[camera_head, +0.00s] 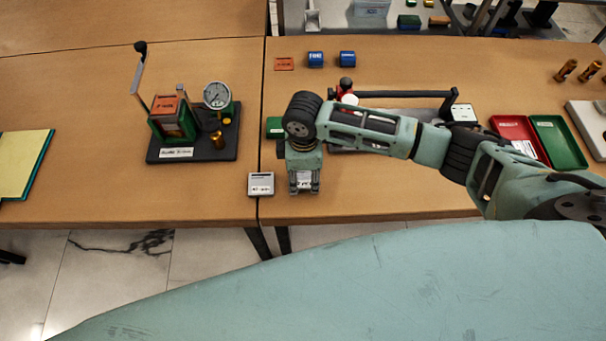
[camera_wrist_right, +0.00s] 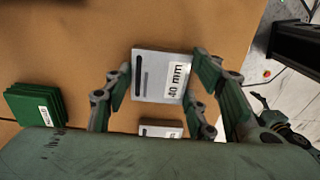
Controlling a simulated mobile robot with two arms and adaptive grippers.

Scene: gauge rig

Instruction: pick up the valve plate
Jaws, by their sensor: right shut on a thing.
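My right gripper (camera_head: 304,188) points down at the front edge of the right table. It is shut on a grey plate with a dark slot and a white label reading "40 mm"; this plate (camera_wrist_right: 155,65) sits between the two green-padded fingers (camera_wrist_right: 160,88) in the right wrist view. A similar grey slotted plate (camera_head: 261,184) lies just left of the gripper and also shows in the right wrist view (camera_wrist_right: 160,131). I cannot read the word "valve" on either plate. Whether the held plate touches the table is unclear. My left gripper is out of view.
A gauge rig (camera_head: 193,140) stands on the left table. A green stack (camera_wrist_right: 36,105) lies behind the gripper. Blue blocks (camera_head: 316,59), an orange plate (camera_head: 284,64), a red tray (camera_head: 517,137) and a green tray (camera_head: 557,141) are on the right table. A seam divides the tables.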

